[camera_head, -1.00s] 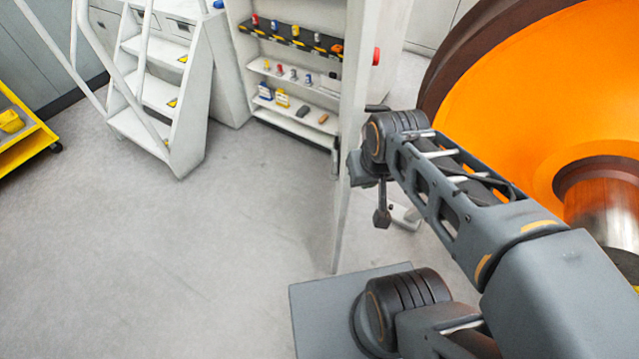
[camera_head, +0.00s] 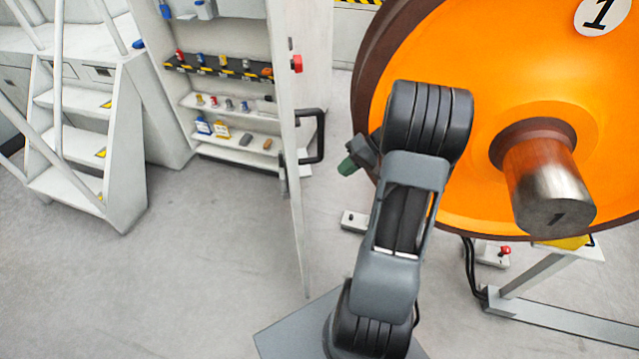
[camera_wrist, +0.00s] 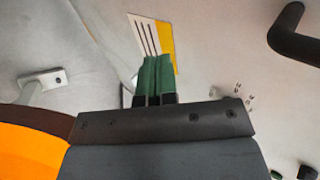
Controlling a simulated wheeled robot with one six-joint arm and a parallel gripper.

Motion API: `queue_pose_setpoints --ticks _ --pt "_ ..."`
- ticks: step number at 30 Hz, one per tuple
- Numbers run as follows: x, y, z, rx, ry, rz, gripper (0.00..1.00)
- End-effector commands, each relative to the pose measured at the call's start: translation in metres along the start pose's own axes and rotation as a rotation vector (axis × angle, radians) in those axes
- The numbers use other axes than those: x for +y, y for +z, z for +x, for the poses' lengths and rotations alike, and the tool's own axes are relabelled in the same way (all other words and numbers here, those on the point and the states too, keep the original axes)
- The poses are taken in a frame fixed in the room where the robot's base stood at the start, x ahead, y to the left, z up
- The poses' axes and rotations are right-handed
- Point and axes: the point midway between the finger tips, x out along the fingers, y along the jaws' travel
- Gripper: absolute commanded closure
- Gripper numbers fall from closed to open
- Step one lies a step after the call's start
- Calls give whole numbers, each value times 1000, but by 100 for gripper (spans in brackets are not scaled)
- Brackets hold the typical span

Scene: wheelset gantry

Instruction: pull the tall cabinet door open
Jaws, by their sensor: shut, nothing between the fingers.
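The tall cabinet door (camera_head: 287,190) stands open in the head view, seen nearly edge-on, swung out from the cabinet. Its black bar handle (camera_head: 319,136) is on the right-hand face. The handle also shows at the upper right of the wrist view (camera_wrist: 296,36). The shelves (camera_head: 228,132) inside the cabinet are exposed. My gripper (camera_head: 347,166) is right of the handle and apart from it; my arm partly hides it. In the wrist view the green fingers (camera_wrist: 157,76) are together and empty.
A large orange wheel (camera_head: 450,50) with a metal axle stub (camera_head: 550,190) stands close on the right. White steps (camera_head: 85,130) stand at the left. Small items line the shelves. A steel stand (camera_head: 545,275) is at the lower right. The floor left of the door is clear.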

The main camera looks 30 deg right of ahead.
Motion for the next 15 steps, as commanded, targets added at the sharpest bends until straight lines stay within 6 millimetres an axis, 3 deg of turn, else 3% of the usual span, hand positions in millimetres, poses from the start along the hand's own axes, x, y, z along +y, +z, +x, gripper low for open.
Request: queue_pose_setpoints --ticks 5,15 --pt "0 -2 22 3 -20 -14 100" --pt "-1 -2 86 2 -17 -13 100"
